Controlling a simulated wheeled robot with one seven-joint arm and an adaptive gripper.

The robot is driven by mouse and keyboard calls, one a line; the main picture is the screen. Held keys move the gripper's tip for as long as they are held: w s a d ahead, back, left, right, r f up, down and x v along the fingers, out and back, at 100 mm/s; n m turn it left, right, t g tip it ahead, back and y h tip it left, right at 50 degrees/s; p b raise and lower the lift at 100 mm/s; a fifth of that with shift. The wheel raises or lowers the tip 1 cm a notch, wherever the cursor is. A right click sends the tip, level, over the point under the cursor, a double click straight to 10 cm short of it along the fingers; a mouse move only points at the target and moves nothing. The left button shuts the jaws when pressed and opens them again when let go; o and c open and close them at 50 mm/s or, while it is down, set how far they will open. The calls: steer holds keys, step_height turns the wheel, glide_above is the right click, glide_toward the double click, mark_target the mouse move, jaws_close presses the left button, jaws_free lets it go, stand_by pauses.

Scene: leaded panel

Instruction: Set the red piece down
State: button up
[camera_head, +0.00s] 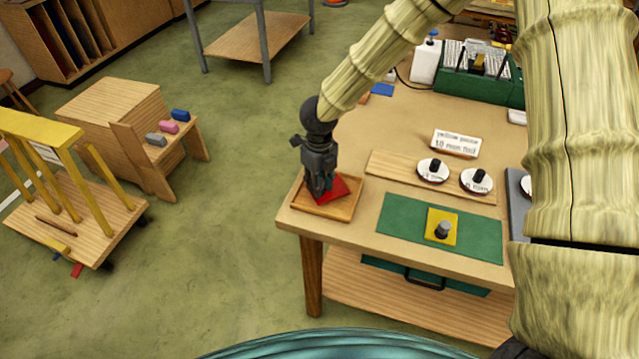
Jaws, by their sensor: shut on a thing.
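A red piece (333,190) is at the wooden tray (307,207) on the left front corner of the workbench. My gripper (320,192) points down over the tray and is shut on the red piece. The piece appears low inside the tray's rim; I cannot tell whether it touches the tray floor. The fingers hide part of the piece.
Right of the tray lies a green mat (400,218) with a yellow piece (434,217) under a grey knobbed object (442,230). Behind it, a wooden board (395,167) carries two round white labelled discs. A sign (456,142) stands farther back. The bench's left edge is close to the tray.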

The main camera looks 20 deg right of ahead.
steer(key=shift+f, duration=0.8)
steer(key=shift+f, duration=0.15)
steer(key=o, duration=0.9)
steer(key=shift+o, duration=0.2)
step_height(320, 180, up, 12)
steer(key=b, duration=0.3)
steer(key=shift+r, duration=0.2)
